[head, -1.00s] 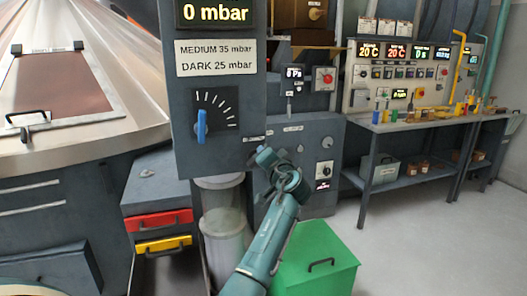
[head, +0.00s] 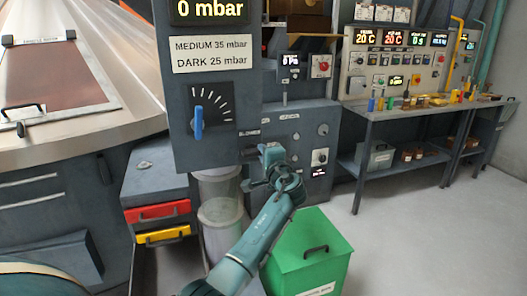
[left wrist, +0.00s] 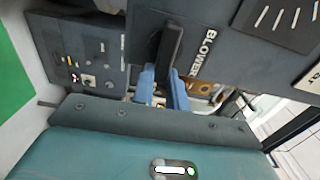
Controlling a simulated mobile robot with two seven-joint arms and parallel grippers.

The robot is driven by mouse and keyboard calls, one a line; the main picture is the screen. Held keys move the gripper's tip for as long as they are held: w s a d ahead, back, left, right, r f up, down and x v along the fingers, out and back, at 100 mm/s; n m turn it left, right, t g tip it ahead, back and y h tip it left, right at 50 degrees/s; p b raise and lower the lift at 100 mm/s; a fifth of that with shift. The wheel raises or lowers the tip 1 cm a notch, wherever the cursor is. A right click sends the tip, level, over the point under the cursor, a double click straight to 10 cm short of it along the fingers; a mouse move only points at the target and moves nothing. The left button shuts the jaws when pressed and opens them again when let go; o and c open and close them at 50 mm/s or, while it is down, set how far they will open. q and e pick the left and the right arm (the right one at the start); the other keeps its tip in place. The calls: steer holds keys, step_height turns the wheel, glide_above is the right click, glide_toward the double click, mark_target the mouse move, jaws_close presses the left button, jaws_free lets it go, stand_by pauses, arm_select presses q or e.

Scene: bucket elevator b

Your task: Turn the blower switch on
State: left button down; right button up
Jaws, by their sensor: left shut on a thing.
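The blower switch (left wrist: 168,48) is a dark lever beside the white BLOWER label on a grey cabinet in the left wrist view. My left gripper (left wrist: 161,88) has blue fingers on either side of the lever's lower end and is shut on it. In the head view my left gripper (head: 268,156) is at the lower right corner of the grey control box (head: 182,158), near the small BLOWER label (head: 250,134). The switch itself is hidden by the gripper there. My right gripper is in neither view.
A blue pointer knob (head: 198,122) is on the control box, under a 0 mbar display (head: 208,9). A green bin (head: 290,262) stands below my left arm. Red (head: 158,212) and yellow (head: 162,235) drawer fronts are at the left. Floor at the right is clear.

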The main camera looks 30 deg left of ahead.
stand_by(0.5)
arm_select(q)
steer(key=c, duration=1.4)
jaws_free()
steer(key=shift+d, duration=0.1)
steer(key=b+v, duration=0.2)
steer(key=v, duration=1.1)
steer(key=shift+s, duration=0.1)
